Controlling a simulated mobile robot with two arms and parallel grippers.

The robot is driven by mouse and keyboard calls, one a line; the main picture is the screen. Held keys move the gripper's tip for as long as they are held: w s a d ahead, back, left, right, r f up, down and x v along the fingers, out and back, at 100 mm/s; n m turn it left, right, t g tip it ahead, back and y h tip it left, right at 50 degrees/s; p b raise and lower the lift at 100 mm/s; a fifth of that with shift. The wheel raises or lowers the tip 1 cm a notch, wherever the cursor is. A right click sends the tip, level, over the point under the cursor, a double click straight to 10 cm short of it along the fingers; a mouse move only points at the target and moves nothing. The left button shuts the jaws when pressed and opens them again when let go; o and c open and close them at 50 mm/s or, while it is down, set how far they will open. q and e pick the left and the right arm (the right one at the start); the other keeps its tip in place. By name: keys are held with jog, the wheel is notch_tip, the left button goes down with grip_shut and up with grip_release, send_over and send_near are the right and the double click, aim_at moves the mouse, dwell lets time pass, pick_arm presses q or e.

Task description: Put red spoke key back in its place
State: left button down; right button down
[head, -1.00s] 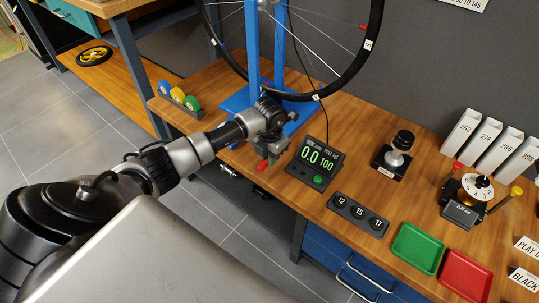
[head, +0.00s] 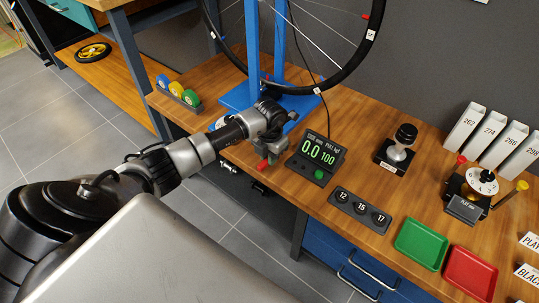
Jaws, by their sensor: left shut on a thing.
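My left gripper (head: 264,155) is over the front edge of the bench, left of the digital display. It is shut on the red spoke key (head: 262,165), and only a small red end of the key shows below the fingers. The dark spoke key holder (head: 193,106) stands at the bench's left end, to the left of the gripper. It holds a blue key (head: 163,81), a yellow key (head: 176,89) and a green key (head: 191,97) in a row. My right gripper is not in view.
A wheel (head: 340,77) hangs in a blue stand (head: 235,97) behind the gripper. The display (head: 317,156) stands close to its right. A black tray marked 12, 15, 17 (head: 360,210), a green tray (head: 420,243) and a red tray (head: 469,274) lie farther right. Bare wood lies around the key holder.

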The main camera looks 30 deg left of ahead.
pick_arm(q)
jog(key=c, duration=1)
grip_release()
jog(key=shift+r, duration=0.25)
notch_tip(320, 180, up, 10)
jog(key=shift+r+p, duration=0.15)
jog(key=shift+p, duration=0.8)
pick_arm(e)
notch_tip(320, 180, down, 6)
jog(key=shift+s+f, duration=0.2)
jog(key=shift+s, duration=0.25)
